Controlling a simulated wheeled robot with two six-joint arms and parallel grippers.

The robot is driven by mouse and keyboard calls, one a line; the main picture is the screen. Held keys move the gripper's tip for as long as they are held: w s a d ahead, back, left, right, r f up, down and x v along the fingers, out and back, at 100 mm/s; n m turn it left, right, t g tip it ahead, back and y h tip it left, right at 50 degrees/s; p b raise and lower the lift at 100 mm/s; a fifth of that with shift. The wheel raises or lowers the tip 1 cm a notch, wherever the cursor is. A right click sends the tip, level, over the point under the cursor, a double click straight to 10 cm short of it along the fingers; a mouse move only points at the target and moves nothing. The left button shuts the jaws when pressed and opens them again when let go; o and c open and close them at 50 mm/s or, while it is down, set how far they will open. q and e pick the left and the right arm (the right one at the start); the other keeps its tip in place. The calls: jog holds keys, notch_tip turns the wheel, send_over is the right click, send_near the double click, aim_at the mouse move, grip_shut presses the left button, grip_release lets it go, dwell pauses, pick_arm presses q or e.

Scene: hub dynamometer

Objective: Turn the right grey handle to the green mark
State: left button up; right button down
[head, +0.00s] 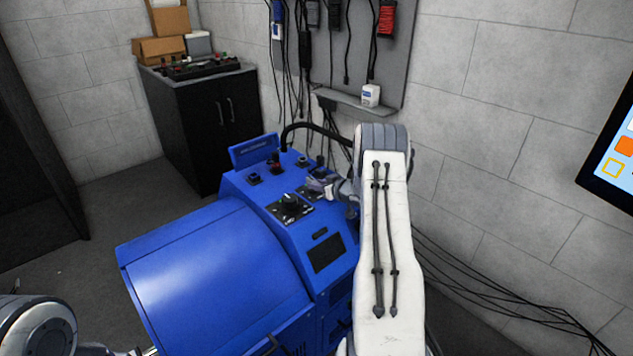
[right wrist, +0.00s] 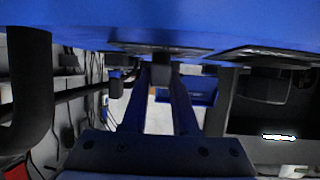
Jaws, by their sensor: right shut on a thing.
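The blue dynamometer console (head: 255,195) stands in the middle of the head view. My right gripper (head: 322,187) reaches its top from the right, over a dark dial plate (head: 306,195). In the right wrist view, the gripper's two fingers (right wrist: 160,80) are shut on the right grey handle (right wrist: 161,67), a small dark knob below its plate in that picture. The gripper mostly covers this handle in the head view. Another handle (head: 290,203) sits on a dark plate nearer the blue cover. I cannot make out a green mark. Only parts of my left arm show at bottom left.
Other small controls (head: 276,165) and a black cable (head: 315,127) are at the console's back. A dark cabinet (head: 205,120) stands behind. A wall panel (head: 350,50) with hanging cables is at the back. A screen (head: 615,150) is at far right.

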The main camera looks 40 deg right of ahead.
jog(key=shift+d+r+n+y+p, duration=0.15)
jog(key=shift+n+y+p, duration=0.25)
jog(key=shift+y, duration=0.1)
jog(key=c, duration=0.7)
grip_release()
jog(key=v, duration=1)
jog(key=shift+s+d+b, duration=0.1)
jog(key=shift+s+b, duration=0.05)
jog(key=shift+b, duration=0.2)
